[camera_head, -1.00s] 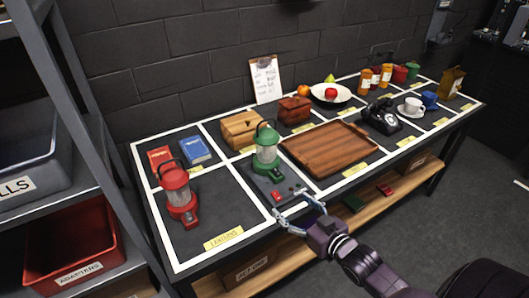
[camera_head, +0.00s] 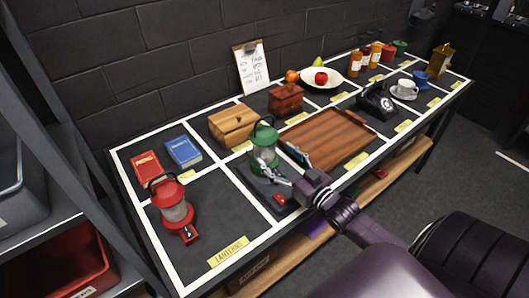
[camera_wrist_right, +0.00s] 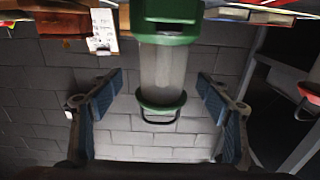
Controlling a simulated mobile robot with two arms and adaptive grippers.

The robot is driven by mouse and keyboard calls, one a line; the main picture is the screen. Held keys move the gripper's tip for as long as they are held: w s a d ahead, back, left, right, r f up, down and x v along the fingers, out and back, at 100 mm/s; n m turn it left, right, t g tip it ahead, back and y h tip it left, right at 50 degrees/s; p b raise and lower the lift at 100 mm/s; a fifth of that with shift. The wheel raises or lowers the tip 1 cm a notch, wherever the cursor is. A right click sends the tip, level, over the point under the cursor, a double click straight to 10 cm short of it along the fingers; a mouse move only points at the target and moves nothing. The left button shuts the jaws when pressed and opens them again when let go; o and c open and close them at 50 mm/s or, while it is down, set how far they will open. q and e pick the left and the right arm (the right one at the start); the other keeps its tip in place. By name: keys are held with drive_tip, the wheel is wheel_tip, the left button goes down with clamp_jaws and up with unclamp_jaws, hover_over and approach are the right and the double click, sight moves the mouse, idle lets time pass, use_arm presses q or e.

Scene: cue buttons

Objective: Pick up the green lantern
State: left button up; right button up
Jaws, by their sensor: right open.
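The green lantern (camera_head: 264,150) stands upright on a dark button panel (camera_head: 262,194) on the table. In the right wrist view, the lantern (camera_wrist_right: 162,65) appears upside down, its handle hanging toward the bottom. My right gripper (camera_head: 282,167) is open at the front right of the lantern. In the wrist view the blue-padded fingers (camera_wrist_right: 160,98) stand on either side of the lantern, with gaps to both. The panel has a red button (camera_head: 280,199); the gripper hides part of the panel. My left gripper is not in view.
A red lantern (camera_head: 173,207) stands to the left, with red and blue books (camera_head: 183,151) behind it. A wooden box (camera_head: 233,125) is behind the green lantern. A wooden tray (camera_head: 327,138) lies close on its right. A black telephone (camera_head: 376,101) is farther right.

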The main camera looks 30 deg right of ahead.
sight(271, 153)
drive_tip(key=shift+w+a+r, duration=0.1)
drive_tip(key=shift+w, duration=0.35)
drive_tip(key=w, duration=0.2)
drive_tip(key=w+p, duration=0.1)
drive_tip(key=w, duration=0.1)
drive_tip(key=shift+a, duration=0.3)
drive_tip(key=shift+w, duration=0.25)
drive_tip(key=c, duration=1.8)
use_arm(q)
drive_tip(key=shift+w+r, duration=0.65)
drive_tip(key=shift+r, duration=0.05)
use_arm(e)
drive_tip(key=shift+r, duration=0.1)
clamp_jaws()
drive_tip(key=shift+r, duration=0.1)
